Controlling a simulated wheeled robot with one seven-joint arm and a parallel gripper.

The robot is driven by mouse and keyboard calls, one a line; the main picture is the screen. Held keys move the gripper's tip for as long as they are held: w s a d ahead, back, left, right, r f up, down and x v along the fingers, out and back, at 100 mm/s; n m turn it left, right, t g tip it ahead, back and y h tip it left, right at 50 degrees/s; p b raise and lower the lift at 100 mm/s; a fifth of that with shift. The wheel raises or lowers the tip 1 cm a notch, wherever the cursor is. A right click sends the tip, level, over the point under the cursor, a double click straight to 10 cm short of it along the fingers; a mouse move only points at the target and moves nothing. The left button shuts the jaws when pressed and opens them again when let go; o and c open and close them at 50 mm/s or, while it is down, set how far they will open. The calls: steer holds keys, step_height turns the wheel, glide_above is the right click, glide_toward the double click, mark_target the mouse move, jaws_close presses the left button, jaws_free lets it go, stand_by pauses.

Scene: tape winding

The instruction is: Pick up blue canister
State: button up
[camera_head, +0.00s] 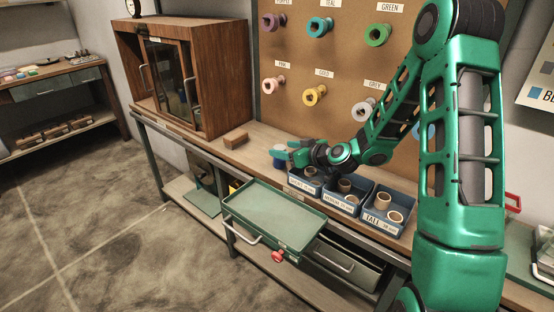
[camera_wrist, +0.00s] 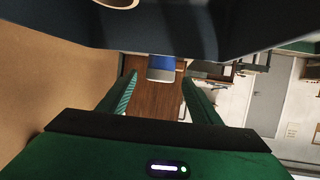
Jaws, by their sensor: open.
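The small blue canister (camera_head: 279,151) stands on the workbench just left of my gripper (camera_head: 292,154) in the head view, partly hidden by the fingertips. In the wrist view a blue and pale grey object (camera_wrist: 161,68), which looks like the same canister, shows ahead and between the fingertips. My gripper (camera_wrist: 160,95) is open, with one finger on each side and nothing between them. It lies low over the bench, pointing left. I cannot tell whether the fingertips reach around the canister or stop short of it.
Blue bins (camera_head: 344,194) holding rolls stand close under and right of my gripper. A wooden block (camera_head: 236,139) and a wooden cabinet (camera_head: 190,80) lie to the left. A green drawer tray (camera_head: 274,213) sticks out in front. A pegboard (camera_head: 335,60) with coloured spools rises behind.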

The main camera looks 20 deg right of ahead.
steer(key=shift+w+a, duration=0.1)
steer(key=shift+w, duration=0.05)
steer(key=c, duration=1.2)
steer(key=shift+r, duration=0.5)
steer(key=s+a+r, duration=0.2)
steer(key=r, duration=0.1)
steer(key=s+a+r, duration=0.6)
steer(key=r, duration=0.1)
steer(key=shift+s, duration=0.25)
